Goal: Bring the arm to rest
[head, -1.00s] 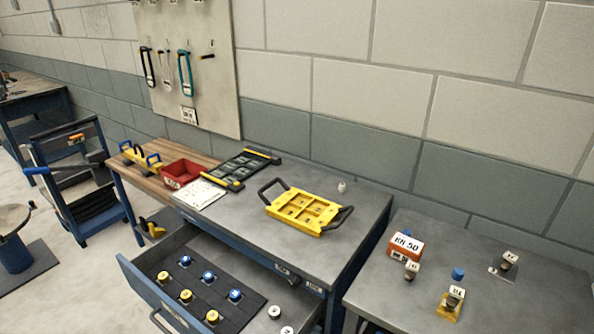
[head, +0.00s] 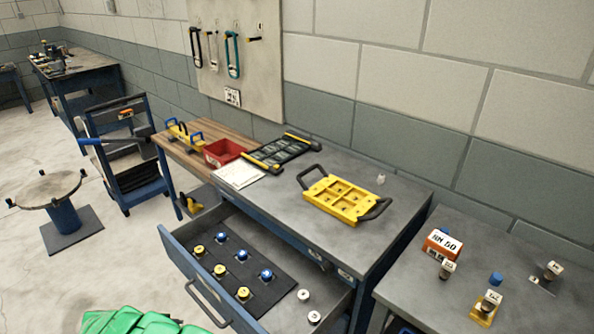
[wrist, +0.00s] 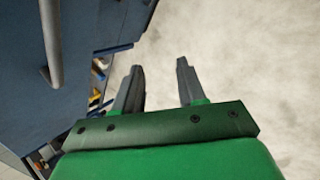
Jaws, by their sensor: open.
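My gripper (wrist: 160,85) shows in the wrist view with its two dark fingers apart and nothing between them. It points down over pale bare floor, beside the blue cabinet front (wrist: 90,20) and its grey handle (wrist: 52,45). In the head view a green part of my arm shows at the bottom edge, left of the open drawer; the fingers are hidden there.
The blue drawer (head: 207,285) stands open and holds yellow, blue and white round pieces. A yellow tray (head: 345,200) with black handles lies on the grey bench. A red bin (head: 222,151), a trolley (head: 130,150) and a round stand (head: 62,215) are at left.

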